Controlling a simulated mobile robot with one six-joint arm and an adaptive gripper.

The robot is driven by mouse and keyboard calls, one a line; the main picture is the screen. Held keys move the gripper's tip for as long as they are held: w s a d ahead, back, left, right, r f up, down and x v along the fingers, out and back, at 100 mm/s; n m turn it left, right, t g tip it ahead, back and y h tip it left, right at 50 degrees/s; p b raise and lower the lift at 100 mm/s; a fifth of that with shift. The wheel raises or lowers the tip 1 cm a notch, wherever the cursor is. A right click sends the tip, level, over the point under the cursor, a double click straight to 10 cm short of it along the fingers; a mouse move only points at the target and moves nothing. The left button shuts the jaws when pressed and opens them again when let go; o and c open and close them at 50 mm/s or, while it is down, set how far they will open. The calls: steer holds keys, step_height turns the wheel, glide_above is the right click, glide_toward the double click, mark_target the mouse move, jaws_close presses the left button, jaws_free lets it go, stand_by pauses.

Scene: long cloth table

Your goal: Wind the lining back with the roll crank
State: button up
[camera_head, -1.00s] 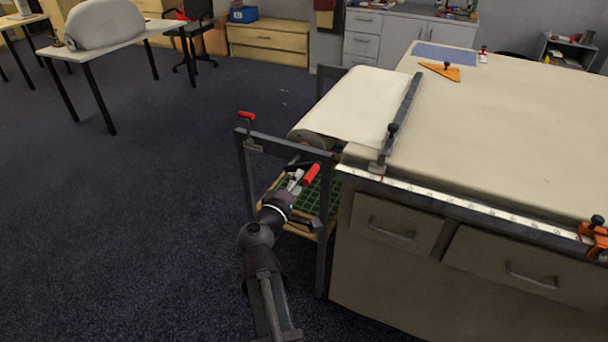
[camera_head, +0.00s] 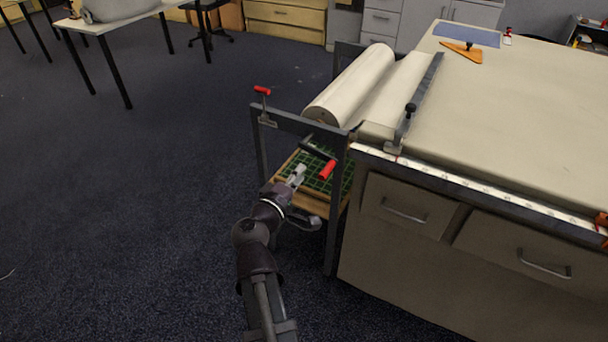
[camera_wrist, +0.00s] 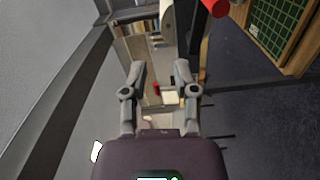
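The roll crank has a dark arm (camera_head: 318,148) and a red handle (camera_head: 327,171) at the near end of the roll stand (camera_head: 297,121). The handle also shows at the top edge of the wrist view (camera_wrist: 215,7). The cream lining (camera_head: 352,88) is a thick roll on the stand, and a flat strip runs from it onto the table under a dark bar (camera_head: 418,105). My gripper (camera_head: 298,172) is left of the red handle, apart from it. In the wrist view, its two fingers (camera_wrist: 159,80) are spread, with nothing held between them.
A second red-handled part (camera_head: 262,90) stands on the stand's left corner. A green gridded mat (camera_head: 322,172) lies on the shelf below. The table (camera_head: 520,110) with drawers fills the right; a metal ruler (camera_head: 470,191) lines its edge.

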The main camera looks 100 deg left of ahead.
steer(key=shift+f, duration=0.3)
jaws_close()
steer(key=s+a+f+n+t+b, duration=0.2)
steer(key=f+n+b, duration=0.8)
steer(key=b, duration=0.7)
step_height(320, 180, down, 3)
steer(key=shift+s+t+y, duration=0.4)
steer(key=shift+s+t, duration=0.15)
steer(key=shift+t, duration=0.05)
